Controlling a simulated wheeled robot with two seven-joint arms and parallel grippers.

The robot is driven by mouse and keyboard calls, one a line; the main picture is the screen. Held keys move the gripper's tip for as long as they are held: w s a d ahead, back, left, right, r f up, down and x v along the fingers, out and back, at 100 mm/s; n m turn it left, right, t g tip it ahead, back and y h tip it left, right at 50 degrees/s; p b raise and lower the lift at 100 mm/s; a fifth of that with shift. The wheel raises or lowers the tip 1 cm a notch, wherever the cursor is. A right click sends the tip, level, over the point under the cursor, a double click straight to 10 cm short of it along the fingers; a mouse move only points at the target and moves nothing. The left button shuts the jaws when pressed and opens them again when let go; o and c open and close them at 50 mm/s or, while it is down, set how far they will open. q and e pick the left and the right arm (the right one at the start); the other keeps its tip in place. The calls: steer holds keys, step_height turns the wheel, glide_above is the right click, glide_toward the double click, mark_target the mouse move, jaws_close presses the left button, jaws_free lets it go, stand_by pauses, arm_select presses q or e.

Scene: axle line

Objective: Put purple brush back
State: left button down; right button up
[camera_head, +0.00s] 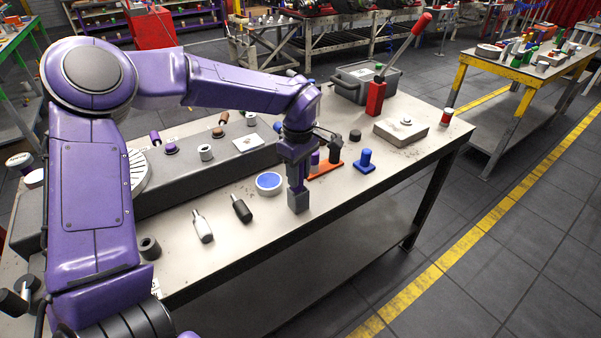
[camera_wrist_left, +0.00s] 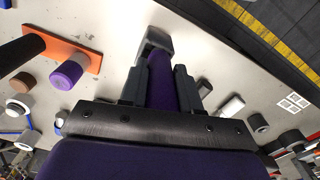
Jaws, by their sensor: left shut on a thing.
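My left gripper (camera_head: 296,172) points down over the front part of the workbench. It is shut on the purple brush; the brush's grey block-shaped end (camera_head: 299,202) shows below the fingers. In the left wrist view the purple handle of the brush (camera_wrist_left: 161,75) runs between the two dark fingers (camera_wrist_left: 158,88) to that grey end. I cannot tell whether the grey end touches the bench. An orange plate (camera_head: 319,172) lies just behind and right of the gripper, with a purple cylinder (camera_wrist_left: 67,75) and a black cylinder (camera_wrist_left: 20,50) on it. My right gripper is out of view.
A blue-topped round dish (camera_head: 269,182), a black bottle (camera_head: 241,209) and a white bottle (camera_head: 203,228) are left of the gripper. A blue peg block (camera_head: 364,162), grey plate (camera_head: 401,132) and red lever press (camera_head: 376,96) are right. The bench front-right is clear.

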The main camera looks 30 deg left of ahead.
arm_select(q)
steer(key=shift+w+a+f, duration=0.35)
steer(key=shift+w+f, duration=0.2)
steer(key=shift+f, duration=0.25)
steer(key=shift+s+d+r, duration=0.1)
steer(key=shift+s+r, duration=0.05)
steer(key=shift+r, duration=0.05)
steer(key=c, duration=0.8)
jaws_free()
steer(key=shift+s+d+r, duration=0.15)
steer(key=shift+s+r, duration=0.1)
steer(key=shift+s, duration=0.05)
steer(key=shift+w+f, duration=0.1)
steer(key=shift+w, duration=0.25)
step_height(320, 180, up, 12)
steer(key=shift+s+r+b, duration=0.1)
steer(key=shift+b, duration=0.2)
